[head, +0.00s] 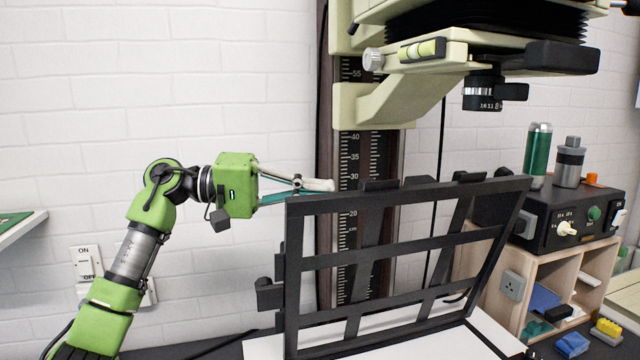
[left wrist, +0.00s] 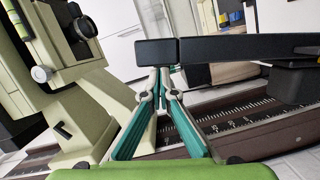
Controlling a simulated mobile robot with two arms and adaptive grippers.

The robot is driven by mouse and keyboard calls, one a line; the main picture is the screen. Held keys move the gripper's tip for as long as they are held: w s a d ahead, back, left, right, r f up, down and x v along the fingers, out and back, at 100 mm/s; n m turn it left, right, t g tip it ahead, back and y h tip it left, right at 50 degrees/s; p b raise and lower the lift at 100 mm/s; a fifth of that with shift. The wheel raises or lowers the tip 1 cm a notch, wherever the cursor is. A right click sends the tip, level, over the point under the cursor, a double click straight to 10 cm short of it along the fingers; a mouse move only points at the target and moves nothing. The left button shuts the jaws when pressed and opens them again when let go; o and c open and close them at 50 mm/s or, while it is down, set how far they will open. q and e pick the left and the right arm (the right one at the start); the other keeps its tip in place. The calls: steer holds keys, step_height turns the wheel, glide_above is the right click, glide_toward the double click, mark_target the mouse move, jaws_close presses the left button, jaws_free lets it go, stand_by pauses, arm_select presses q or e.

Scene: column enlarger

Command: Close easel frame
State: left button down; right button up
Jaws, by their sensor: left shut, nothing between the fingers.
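The black easel frame (head: 402,247) stands raised and tilted up from the white easel base (head: 420,345), with cross bars inside its rim. My left gripper (head: 331,185) comes in from the left at the frame's upper left corner. Its fingers are shut and empty, with the tips just above the top rim; I cannot tell whether they touch it. In the left wrist view the shut teal and grey fingers (left wrist: 159,76) point at a dark bar (left wrist: 240,47) that looks like part of the frame. My right gripper is not in view.
The enlarger column (head: 348,150) with its scale stands close behind the frame. The lens (head: 482,93) hangs above and right. A black control box (head: 560,215) on a wooden shelf (head: 545,268) is at the right. Bare brick wall lies left of the column.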

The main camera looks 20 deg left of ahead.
arm_select(q)
steer(key=shift+s+d+f, duration=0.15)
steer(key=shift+s+d, duration=0.2)
steer(key=shift+s, duration=0.2)
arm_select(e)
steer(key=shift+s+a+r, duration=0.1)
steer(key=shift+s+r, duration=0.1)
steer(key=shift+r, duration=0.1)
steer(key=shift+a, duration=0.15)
arm_select(q)
steer(key=shift+s, duration=0.1)
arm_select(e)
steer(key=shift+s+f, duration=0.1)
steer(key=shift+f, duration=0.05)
